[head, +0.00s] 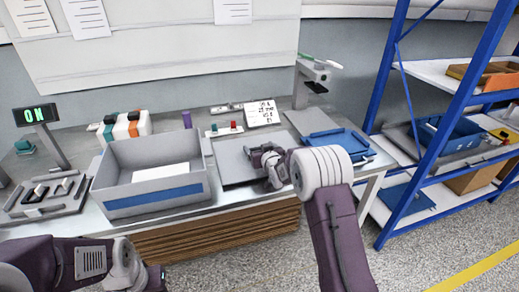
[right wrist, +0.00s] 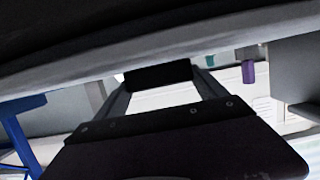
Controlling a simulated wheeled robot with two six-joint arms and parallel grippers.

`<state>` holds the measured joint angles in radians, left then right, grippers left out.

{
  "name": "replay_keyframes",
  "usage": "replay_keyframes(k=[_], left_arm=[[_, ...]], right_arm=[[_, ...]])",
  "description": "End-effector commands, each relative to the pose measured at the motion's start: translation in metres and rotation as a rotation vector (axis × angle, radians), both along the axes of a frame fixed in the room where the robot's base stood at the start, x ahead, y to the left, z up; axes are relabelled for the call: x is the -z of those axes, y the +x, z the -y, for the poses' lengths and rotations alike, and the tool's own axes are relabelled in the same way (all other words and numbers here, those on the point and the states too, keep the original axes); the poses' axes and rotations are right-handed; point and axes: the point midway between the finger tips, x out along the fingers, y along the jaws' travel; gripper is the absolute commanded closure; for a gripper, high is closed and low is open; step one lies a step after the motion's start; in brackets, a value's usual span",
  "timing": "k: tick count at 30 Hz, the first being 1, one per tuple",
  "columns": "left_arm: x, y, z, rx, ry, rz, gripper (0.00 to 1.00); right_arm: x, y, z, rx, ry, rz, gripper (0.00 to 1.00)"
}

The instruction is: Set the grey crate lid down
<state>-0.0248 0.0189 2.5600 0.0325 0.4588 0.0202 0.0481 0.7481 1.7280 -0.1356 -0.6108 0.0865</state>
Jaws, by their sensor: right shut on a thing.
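The grey crate lid (head: 236,170) is a flat grey panel right of the grey crate (head: 150,155), low over or on the bench; the head view does not settle whether it touches. My right gripper (head: 268,160) is shut on the lid near its right side. In the right wrist view a broad grey surface, seemingly the lid (right wrist: 235,38), spans the top, with the right gripper's fingers (right wrist: 158,76) meeting its underside. The crate is open, with a blue stripe and something white inside. My left gripper (head: 152,279) is partly seen at the bottom edge; its jaws are hidden.
A blue tray (head: 345,143) lies at the bench's right end, near a grey panel (head: 310,121). A black-handled tray (head: 45,195) is left of the crate. A blue-framed rack (head: 395,110) stands right.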

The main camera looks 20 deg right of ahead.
Motion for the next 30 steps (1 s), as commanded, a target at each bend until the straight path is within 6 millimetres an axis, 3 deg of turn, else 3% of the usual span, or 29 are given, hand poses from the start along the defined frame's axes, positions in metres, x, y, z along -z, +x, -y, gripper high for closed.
replay_keyframes(k=[3, 4, 6, 17, 30], left_arm=[[0.004, 0.000, 0.000, 0.000, 0.000, 0.000, 0.64], [0.004, 0.000, 0.000, 0.000, 0.000, 0.000, 0.64], [0.003, 0.000, 0.000, 0.000, 0.000, 0.000, 0.64], [-0.001, 0.000, 0.000, 0.000, 0.000, 0.000, 0.64], [-0.007, 0.000, 0.000, 0.000, 0.000, 0.000, 0.64]], right_arm=[[0.004, 0.000, 0.000, 0.000, 0.000, 0.001, 0.67], [0.004, 0.000, 0.000, 0.000, 0.000, 0.000, 0.16], [0.003, 0.000, 0.000, 0.000, 0.000, 0.000, 0.00], [-0.003, -0.005, 0.000, 0.000, 0.000, -0.001, 0.00], [-0.031, -0.095, 0.004, 0.001, 0.001, 0.001, 0.00]])
